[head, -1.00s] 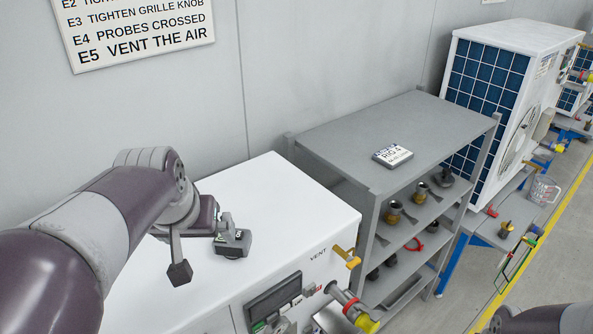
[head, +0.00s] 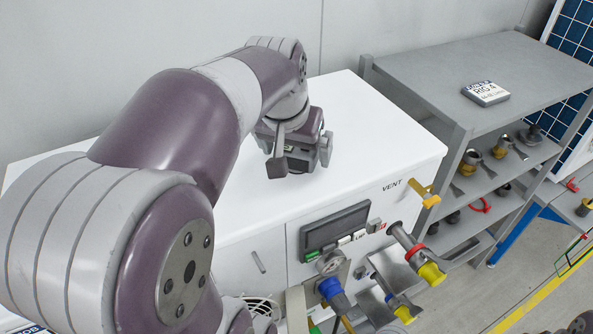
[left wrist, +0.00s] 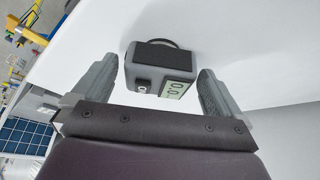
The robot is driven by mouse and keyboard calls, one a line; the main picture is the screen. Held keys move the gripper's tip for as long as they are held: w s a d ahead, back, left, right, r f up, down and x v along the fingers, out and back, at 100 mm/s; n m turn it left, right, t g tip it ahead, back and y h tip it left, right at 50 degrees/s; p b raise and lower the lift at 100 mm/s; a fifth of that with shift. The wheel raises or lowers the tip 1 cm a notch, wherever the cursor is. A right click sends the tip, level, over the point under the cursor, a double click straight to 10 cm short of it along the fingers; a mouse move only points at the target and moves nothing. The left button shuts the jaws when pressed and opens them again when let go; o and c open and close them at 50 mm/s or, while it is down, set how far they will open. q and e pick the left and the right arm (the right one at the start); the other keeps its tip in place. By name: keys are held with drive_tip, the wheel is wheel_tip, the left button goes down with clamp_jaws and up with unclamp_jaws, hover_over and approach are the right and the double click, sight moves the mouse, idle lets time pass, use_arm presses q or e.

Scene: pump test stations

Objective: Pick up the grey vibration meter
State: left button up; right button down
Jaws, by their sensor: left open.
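The grey vibration meter (left wrist: 160,68) is a small box with a dark top panel, a pale green display and a dark loop behind it. It stands on the white cabinet top (head: 365,125). In the left wrist view my open left gripper (left wrist: 158,72) has one finger on each side of it, with a visible gap at both sides. In the head view my left gripper (head: 298,155) is low over the cabinet top and hides most of the meter. My right gripper is not in view.
The cabinet front carries a dark display panel (head: 335,229), a yellow vent handle (head: 426,195) and yellow-ended and blue-ended fittings. The cabinet top right of my gripper is clear.

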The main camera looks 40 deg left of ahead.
use_arm(q)
drive_tip(key=shift+w+d+f, duration=0.1)
drive_tip(key=shift+w+f, duration=0.05)
drive_tip(key=shift+f, duration=0.1)
drive_tip(key=shift+w+f, duration=0.2)
drive_tip(key=shift+w, duration=0.25)
drive_tip(key=shift+a, duration=0.3)
drive_tip(key=c, duration=1)
drive_tip(key=shift+s+r, duration=0.1)
drive_tip(key=shift+s, duration=0.05)
drive_tip(key=c, duration=0.4)
drive_tip(key=shift+d, duration=0.15)
